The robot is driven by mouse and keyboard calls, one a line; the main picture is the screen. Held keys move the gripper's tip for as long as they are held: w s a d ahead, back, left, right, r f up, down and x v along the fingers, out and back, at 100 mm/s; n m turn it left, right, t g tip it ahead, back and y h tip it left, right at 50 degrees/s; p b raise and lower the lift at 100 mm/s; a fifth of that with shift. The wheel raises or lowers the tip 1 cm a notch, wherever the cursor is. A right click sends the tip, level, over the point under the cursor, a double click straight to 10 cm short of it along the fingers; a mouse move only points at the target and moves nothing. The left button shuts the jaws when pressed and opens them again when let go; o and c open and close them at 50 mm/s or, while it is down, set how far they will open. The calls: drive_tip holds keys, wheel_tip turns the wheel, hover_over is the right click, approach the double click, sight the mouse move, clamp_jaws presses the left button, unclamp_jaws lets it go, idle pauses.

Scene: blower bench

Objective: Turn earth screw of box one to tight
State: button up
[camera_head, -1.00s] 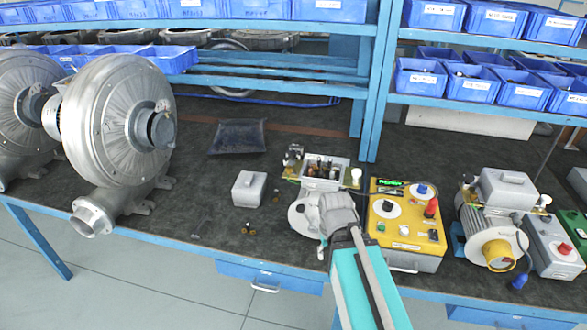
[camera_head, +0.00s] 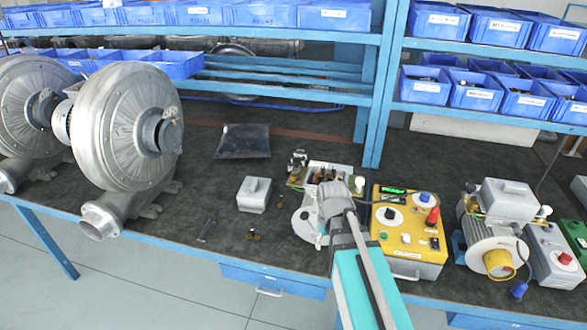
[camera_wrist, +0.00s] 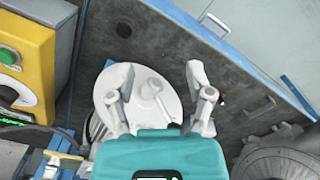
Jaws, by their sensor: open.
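An open grey terminal box (camera_head: 322,167) with a circuit board beside it sits on a motor in the middle of the bench. I take it for box one, but no label is readable. Its earth screw cannot be made out; my gripper and arm cover the front of the box. My gripper (camera_head: 336,190) is in front of and above this motor. In the wrist view my gripper (camera_wrist: 162,82) is open, with nothing between its fingers. Below them lies the motor's round pale end cover (camera_wrist: 138,102) with a small lever-like part.
A yellow test unit (camera_head: 408,250) stands just right of the motor. Further right is a second motor with a closed box (camera_head: 508,194). A large blower (camera_head: 120,120) fills the left end.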

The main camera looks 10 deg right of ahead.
drive_tip(key=w+a+r+n+p, duration=0.4)
drive_tip(key=w+r+n+p, duration=0.65)
drive_tip(key=w, duration=0.45)
wheel_tip(320, 180, up, 10)
drive_tip(key=n+p, duration=0.7)
drive_tip(key=p, duration=0.2)
hover_over(294, 175)
drive_tip(key=shift+w+a+f+b, duration=0.1)
drive_tip(key=shift+f+b, duration=0.05)
drive_tip(key=shift+b, duration=0.15)
drive_tip(key=shift+f+m, duration=0.2)
drive_tip(key=shift+m, duration=0.05)
wheel_tip(294, 175, down, 14)
drive_tip(key=b, duration=1.3)
drive_tip(key=shift+r+b, duration=0.25)
drive_tip(key=shift+b, duration=0.15)
clamp_jaws()
